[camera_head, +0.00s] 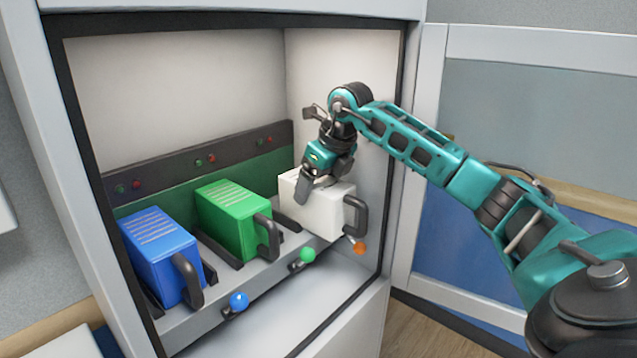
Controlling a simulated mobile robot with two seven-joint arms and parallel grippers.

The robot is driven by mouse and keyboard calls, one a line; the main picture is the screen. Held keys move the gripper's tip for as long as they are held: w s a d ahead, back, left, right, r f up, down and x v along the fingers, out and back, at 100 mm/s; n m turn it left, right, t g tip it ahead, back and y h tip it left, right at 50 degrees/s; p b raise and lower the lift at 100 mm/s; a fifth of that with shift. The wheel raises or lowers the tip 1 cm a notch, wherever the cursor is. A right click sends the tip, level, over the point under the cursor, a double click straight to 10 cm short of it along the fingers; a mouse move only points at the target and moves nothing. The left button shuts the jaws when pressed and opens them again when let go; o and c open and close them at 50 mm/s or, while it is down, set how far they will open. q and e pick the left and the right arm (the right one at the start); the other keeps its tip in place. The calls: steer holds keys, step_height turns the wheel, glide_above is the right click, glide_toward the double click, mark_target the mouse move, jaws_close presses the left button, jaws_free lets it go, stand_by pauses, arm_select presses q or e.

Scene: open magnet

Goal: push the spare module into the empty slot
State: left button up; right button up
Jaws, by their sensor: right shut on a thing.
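The spare module is most likely the white block (328,212) with a dark handle (356,216) on its front. It stands upright at the right end of the cabinet shelf, in line with the right-hand slot. Its back is partly hidden by my gripper, and I cannot tell how deep it sits. My right gripper (312,184) reaches in from the right and is shut on the white module from above. A blue module (158,248) and a green module (230,215) stand in the left and middle slots. My left gripper is out of view.
Levers with a blue knob (239,300), a green knob (308,254) and an orange knob (360,248) stick out along the shelf front. The cabinet's dark frame (395,160) edges the opening close to my right arm.

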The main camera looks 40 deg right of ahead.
steer(key=o, duration=1.2)
steer(key=shift+c, duration=0.2)
steer(key=shift+o, duration=0.4)
steer(key=shift+v, duration=3.85)
